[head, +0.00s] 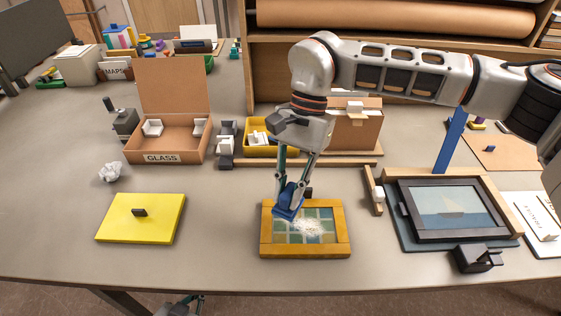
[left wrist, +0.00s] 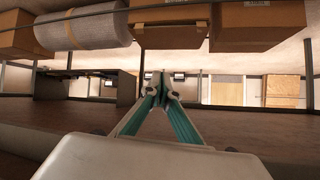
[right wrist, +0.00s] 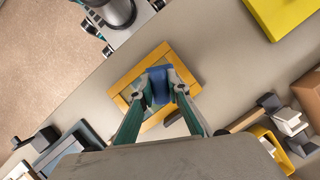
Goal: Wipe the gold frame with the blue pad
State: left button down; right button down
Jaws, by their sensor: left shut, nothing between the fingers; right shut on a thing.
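The gold frame (head: 305,252) lies flat on the grey table, in front of my right arm. Its pane shows greenish-blue squares with a patch of white dust (head: 306,227) toward the middle and right. My right gripper (head: 291,188) points down and is shut on the blue pad (head: 287,211), over the left part of the pane. Whether the pad touches the pane I cannot tell. In the right wrist view the pad (right wrist: 158,84) sits between the fingertips, over the gold frame (right wrist: 152,57). My left gripper (left wrist: 162,84) is shut and empty in the left wrist view, away from the tabletop.
A yellow panel with a dark handle (head: 165,225) lies left of the gold frame. A dark-framed boat picture (head: 455,234) lies to the right, with a black block (head: 476,259) before it. Behind stand a GLASS box (head: 170,157) and a yellow bin (head: 285,151). Table between panel and frame is clear.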

aim_at(281, 208)
jog(key=shift+w+a+r, duration=0.1)
jog(key=shift+a+r, duration=0.15)
jog(key=shift+a, duration=0.55)
jog(key=shift+f, duration=0.35)
jog(key=shift+s+f+b, duration=0.2)
jog(key=shift+f+b, duration=0.1)
jog(key=shift+b, duration=0.1)
jog(key=shift+f+b, duration=1)
jog(key=shift+f, duration=1)
pick_arm(q)
jog(key=shift+d+f, duration=0.3)
jog(key=shift+f, duration=0.35)
jog(key=shift+d+f, duration=0.25)
jog(key=shift+f, duration=0.35)
pick_arm(e)
jog(key=shift+w+f, duration=0.1)
jog(key=shift+f, duration=0.2)
pick_arm(q)
jog(key=shift+s+f, duration=0.15)
jog(key=shift+f, duration=0.1)
pick_arm(e)
jog(key=shift+f, duration=0.1)
pick_arm(q)
jog(key=shift+f+b, duration=0.5)
jog(key=shift+b, duration=0.15)
pick_arm(e)
jog(key=shift+f, duration=0.75)
